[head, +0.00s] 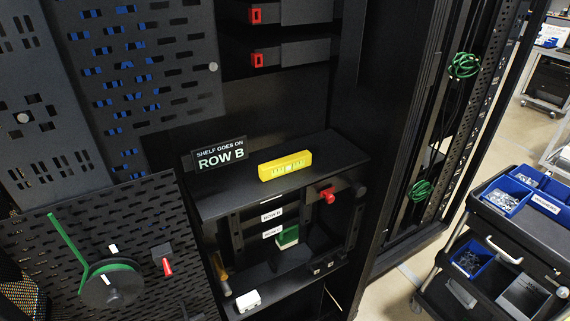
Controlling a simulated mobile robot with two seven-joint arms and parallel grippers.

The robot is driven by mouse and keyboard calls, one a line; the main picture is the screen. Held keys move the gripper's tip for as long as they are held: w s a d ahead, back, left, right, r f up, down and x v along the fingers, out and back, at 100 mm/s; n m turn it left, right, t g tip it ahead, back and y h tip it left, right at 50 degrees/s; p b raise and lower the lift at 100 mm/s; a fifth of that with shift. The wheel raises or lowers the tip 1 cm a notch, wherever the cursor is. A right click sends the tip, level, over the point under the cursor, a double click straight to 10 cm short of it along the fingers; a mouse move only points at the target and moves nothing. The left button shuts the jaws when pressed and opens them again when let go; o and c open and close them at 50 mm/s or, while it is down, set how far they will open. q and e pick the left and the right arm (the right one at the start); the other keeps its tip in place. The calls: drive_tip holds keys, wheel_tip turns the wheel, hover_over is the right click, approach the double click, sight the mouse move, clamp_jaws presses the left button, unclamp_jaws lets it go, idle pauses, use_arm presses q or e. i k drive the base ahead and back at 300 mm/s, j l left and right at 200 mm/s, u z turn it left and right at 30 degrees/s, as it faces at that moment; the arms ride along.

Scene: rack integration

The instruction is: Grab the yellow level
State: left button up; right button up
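The yellow level (285,166) lies on top of a black shelf unit (335,150) near the middle of the head view. It is a short yellow bar with pale markings on its front face. It sits just right of a black sign (220,156) that reads "SHELF GOES ON ROW B". Nothing covers the level. Neither of my grippers shows in the head view.
A red-handled part (327,194) sits at the shelf's front right. Perforated black panels with a green strap reel (112,283) stand at left. A rack with green cables (463,66) stands at right, beside a cart with blue bins (506,199). The shelf top right of the level is clear.

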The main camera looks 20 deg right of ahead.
sight(270, 170)
drive_tip(key=k+j, duration=0.1)
drive_tip(key=j, duration=0.25)
drive_tip(key=k+j, duration=0.1)
drive_tip(key=j, duration=0.25)
drive_tip(key=k+j, duration=0.15)
drive_tip(key=j, duration=0.2)
drive_tip(key=k+j, duration=0.1)
drive_tip(key=j, duration=0.25)
